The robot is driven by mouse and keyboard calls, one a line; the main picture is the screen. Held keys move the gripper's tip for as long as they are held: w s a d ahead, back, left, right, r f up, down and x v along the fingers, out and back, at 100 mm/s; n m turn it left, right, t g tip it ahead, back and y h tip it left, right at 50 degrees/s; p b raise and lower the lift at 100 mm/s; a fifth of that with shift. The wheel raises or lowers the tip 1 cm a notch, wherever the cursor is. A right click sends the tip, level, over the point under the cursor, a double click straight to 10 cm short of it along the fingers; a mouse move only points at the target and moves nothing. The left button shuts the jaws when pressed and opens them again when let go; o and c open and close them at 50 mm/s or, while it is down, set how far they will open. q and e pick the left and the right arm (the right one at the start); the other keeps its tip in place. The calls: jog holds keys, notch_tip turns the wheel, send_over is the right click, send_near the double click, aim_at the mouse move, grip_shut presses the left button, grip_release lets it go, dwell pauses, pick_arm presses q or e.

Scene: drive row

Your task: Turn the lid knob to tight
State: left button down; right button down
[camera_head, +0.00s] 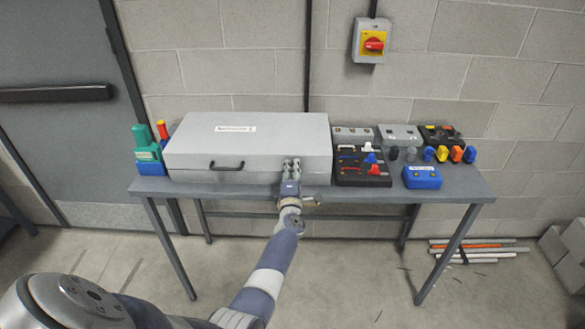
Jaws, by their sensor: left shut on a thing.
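A wide light-grey case (248,138) with a closed lid stands on the bench, with a label and a dark handle on its front. My left gripper (291,167) is at the right end of the case's front face. Its fingers are shut on the lid knob there. The knob is small and mostly hidden by the fingers, so I cannot tell which way it points. My right gripper is not in view.
The grey bench (445,190) also holds green and red-topped items (149,150) at left. Right of the case are a black panel (362,165), a blue box (422,177) and coloured knobs (456,154). A red rotary switch (373,45) is on the wall.

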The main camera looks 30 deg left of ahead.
pick_arm(q)
jog(key=m, duration=0.2)
jog(key=shift+m+p, duration=0.4)
jog(key=shift+f+m, duration=0.1)
jog(key=shift+m, duration=0.2)
jog(key=c, duration=1.3)
grip_release()
jog(key=shift+c, duration=0.2)
jog(key=shift+s+d, duration=0.1)
jog(key=v, duration=0.7)
jog(key=shift+s, duration=0.2)
